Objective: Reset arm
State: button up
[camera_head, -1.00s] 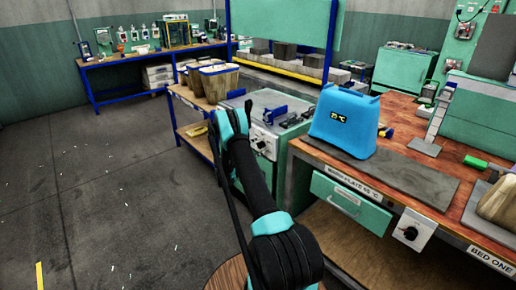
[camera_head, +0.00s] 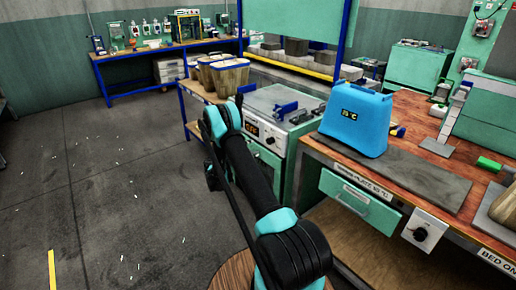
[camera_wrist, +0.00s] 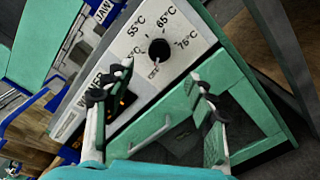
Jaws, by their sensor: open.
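My arm (camera_head: 250,170) reaches forward from the bottom of the head view, bent at its teal upper joint. It stands in front of the green warmer (camera_head: 284,100). My gripper is mostly hidden behind the arm there. In the wrist view my gripper (camera_wrist: 155,88) is open, its two dark-tipped fingers spread apart with nothing between them. Behind the fingers is the warmer's white panel with a black knob (camera_wrist: 159,50) and temperature marks. A green drawer or door front (camera_wrist: 180,140) with a light handle lies below the panel. I cannot tell whether the fingers touch it.
A blue case with a temperature display (camera_head: 355,122) stands on a grey plate on the right bench (camera_head: 400,108). Bins (camera_head: 222,75) stand left of the warmer. A long blue-legged bench (camera_head: 150,52) is at the back left. The floor (camera_head: 90,190) at left is open.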

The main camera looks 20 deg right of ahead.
jog(key=shift+s+a, duration=0.15)
jog(key=shift+a, duration=0.25)
jog(key=shift+r, duration=0.1)
jog(key=s+r+m+g+y, duration=0.2)
jog(key=s+r+m+y, duration=0.45)
jog(key=s+r, duration=0.9)
jog(key=s+a+f+m+y, duration=0.1)
jog(key=s+a+y, duration=0.2)
jog(key=s, duration=0.7)
jog(key=s+a+f+m+y, duration=0.1)
jog(key=s+a+y, duration=0.3)
jog(key=s, duration=0.7)
jog(key=s+a+f+m+y, duration=0.1)
jog(key=s+a+y, duration=0.2)
jog(key=s+a, duration=0.3)
jog(key=s, duration=0.4)
jog(key=shift+s+a+m, duration=0.2)
jog(key=shift+s+m, duration=0.15)
jog(key=shift+s, duration=0.05)
jog(key=shift+y, duration=0.25)
